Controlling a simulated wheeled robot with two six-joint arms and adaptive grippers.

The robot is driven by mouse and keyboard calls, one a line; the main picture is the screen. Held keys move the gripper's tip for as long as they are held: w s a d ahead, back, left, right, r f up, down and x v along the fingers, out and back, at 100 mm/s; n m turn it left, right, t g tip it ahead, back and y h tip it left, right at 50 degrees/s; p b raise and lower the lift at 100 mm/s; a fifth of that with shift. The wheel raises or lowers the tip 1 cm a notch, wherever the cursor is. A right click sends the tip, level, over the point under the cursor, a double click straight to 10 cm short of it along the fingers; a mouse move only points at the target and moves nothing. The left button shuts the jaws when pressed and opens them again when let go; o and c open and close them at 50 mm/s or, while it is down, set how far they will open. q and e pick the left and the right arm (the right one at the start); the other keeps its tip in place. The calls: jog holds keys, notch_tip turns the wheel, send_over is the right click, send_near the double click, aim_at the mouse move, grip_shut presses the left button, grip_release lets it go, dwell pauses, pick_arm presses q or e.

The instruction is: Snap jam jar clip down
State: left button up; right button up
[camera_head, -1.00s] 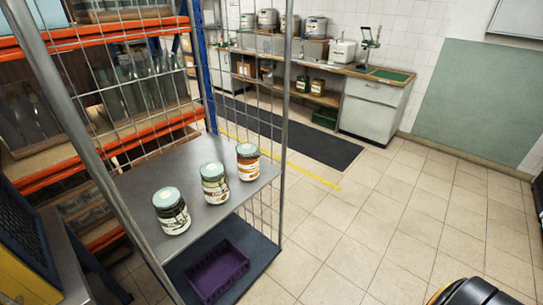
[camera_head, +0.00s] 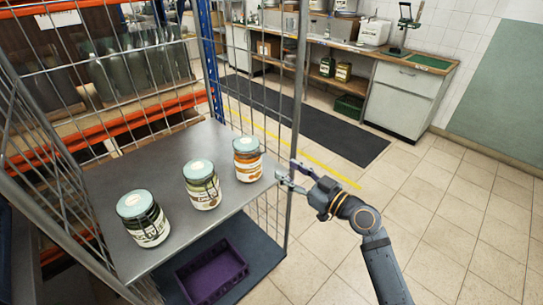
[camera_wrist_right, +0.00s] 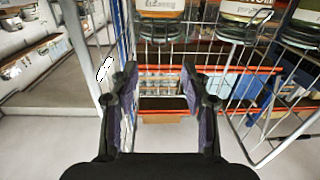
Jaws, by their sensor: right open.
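Three glass jars with pale blue-green lids stand upright on the grey cage shelf (camera_head: 215,233): an orange-labelled jar (camera_head: 248,165) nearest my gripper, a green-labelled jar (camera_head: 203,190) in the middle and a black-labelled jar (camera_head: 145,222) at the left. I cannot tell which is the jam jar, and no clip can be made out. My right gripper (camera_head: 284,175) is open and empty, by the cage's right post, just right of the orange-labelled jar and apart from it. In the right wrist view its fingers (camera_wrist_right: 160,78) are spread, with the orange-labelled jar (camera_wrist_right: 160,10) at the top edge.
The wire cage has a metal post (camera_head: 298,110) close by my right gripper. A purple crate (camera_head: 212,275) sits on its lower deck. Orange racking (camera_head: 120,130) stands behind. A workbench (camera_head: 400,90) is at the back right. The tiled floor at right is clear.

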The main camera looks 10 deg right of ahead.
pick_arm(q)
jog(key=shift+w+d+r+p, duration=0.15)
jog(key=shift+w+r+p, duration=0.3)
jog(key=shift+r, duration=0.1)
jog(key=shift+w+d+r+p, duration=0.1)
jog(key=shift+w+r+p, duration=0.2)
jog(key=shift+r+p, duration=0.2)
pick_arm(e)
jog(key=x, duration=0.9)
jog(key=shift+w+a, duration=0.1)
jog(key=shift+w, duration=0.05)
jog(key=shift+c, duration=0.4)
grip_shut()
pick_arm(q)
jog(key=shift+s, duration=0.15)
pick_arm(e)
jog(key=shift+f, duration=0.1)
